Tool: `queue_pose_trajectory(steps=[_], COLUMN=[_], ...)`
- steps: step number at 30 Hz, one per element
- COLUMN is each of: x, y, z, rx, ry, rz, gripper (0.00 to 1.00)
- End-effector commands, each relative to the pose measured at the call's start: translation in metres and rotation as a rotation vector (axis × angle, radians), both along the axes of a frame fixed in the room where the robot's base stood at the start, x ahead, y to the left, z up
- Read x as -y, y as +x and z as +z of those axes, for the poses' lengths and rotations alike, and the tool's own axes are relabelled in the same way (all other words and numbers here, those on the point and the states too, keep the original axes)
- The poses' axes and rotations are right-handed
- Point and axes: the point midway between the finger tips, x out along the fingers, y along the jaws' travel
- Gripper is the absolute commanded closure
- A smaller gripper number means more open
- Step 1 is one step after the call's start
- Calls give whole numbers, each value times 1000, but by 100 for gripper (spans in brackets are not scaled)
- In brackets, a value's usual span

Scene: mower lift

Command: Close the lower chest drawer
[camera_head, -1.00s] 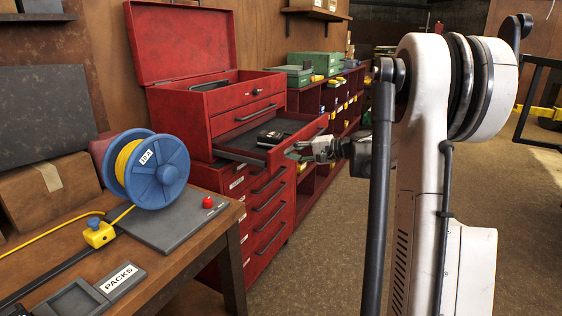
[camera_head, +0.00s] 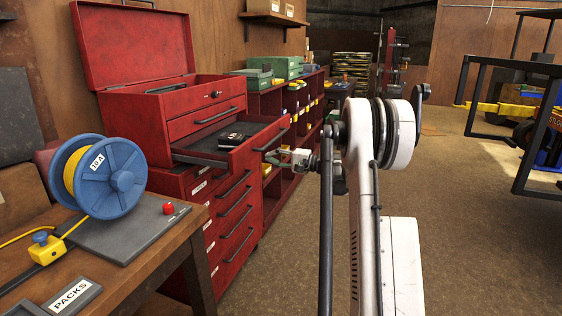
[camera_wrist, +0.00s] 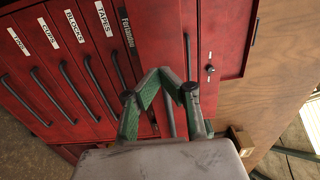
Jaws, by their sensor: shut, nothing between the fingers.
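The red tool chest (camera_head: 145,125) stands with its lid up on a red drawer cabinet. Its lower drawer (camera_head: 262,146) is pulled well out, with a dark lining and a small black item (camera_head: 232,140) inside. The upper chest drawer (camera_head: 205,117) is shut. My gripper (camera_head: 270,156) is by the outer face of the open drawer, near its handle (camera_head: 271,139); I cannot tell whether it touches. In the wrist view its green fingers (camera_wrist: 160,73) are shut and empty, in front of red drawer fronts.
Labelled cabinet drawers (camera_head: 235,215) below are shut. A wooden bench (camera_head: 150,262) with a blue cable reel (camera_head: 118,180) stands at the near left. A red shelf unit (camera_head: 300,100) runs behind the chest.

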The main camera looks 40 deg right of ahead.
Motion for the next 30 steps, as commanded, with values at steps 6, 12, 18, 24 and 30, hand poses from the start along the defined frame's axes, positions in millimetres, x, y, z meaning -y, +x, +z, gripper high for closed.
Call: queue_pose_trajectory(steps=[6, 12, 18, 24, 30], x=[-20, -31, -34, -34, -33], y=[36, 56, 64, 64, 64], z=[-1, -1, 0, 0, 0], rx=[0, 0, 0, -1, -1], ry=[0, 0, 0, 0, 0], rz=[3, 2, 0, 0, -2], gripper=[100, 100, 100, 100, 100])
